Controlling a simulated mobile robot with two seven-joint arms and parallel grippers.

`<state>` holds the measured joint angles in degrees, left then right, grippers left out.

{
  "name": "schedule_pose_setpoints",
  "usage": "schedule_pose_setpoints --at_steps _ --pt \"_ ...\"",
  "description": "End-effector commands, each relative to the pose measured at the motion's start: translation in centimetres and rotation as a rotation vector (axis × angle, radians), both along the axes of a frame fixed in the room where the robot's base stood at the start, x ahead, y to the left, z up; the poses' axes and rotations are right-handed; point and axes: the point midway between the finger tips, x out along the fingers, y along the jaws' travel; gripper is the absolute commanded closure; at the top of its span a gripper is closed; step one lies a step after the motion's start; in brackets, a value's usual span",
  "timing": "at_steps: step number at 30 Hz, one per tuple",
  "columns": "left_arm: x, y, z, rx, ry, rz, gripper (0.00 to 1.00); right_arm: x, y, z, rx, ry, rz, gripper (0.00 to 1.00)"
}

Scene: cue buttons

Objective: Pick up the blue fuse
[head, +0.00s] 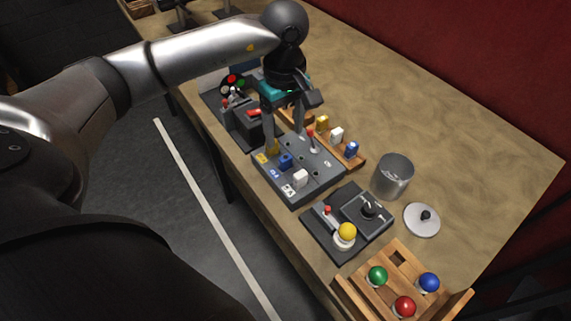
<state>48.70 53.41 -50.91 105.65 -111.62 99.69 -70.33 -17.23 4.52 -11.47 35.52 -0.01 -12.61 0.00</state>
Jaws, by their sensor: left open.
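One blue fuse (351,148) stands at the near end of a wooden rack (358,161), beside a white fuse (337,134) and a yellow fuse (322,122). My right gripper is out of view.
A red-tipped lever (312,139) stands close to the gripper's right finger. A metal canister (393,176), a round lid (422,220), a joystick box (367,212) and a wooden tray of coloured balls (345,300) lie nearer. The table's right side (450,160) is clear.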

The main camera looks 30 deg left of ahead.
Motion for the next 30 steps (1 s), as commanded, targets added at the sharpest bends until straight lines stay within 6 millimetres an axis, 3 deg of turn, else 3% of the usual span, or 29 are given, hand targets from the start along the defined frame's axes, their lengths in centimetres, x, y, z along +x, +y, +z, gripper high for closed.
schedule_pose_setpoints --at_steps 3,11,21,30 --pt "-0.1 -0.1 -2.2 -0.001 0.004 0.001 0.28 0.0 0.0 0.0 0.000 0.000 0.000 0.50" --pt "-0.1 -0.1 -4.2 -0.002 0.002 0.000 0.28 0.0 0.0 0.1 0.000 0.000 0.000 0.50" --pt "-0.2 -0.5 -8.6 -0.003 0.001 0.000 0.28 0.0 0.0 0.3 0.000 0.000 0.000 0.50" --pt "-0.2 -0.4 -8.9 -0.002 0.000 0.000 0.30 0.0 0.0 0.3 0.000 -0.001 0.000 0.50"
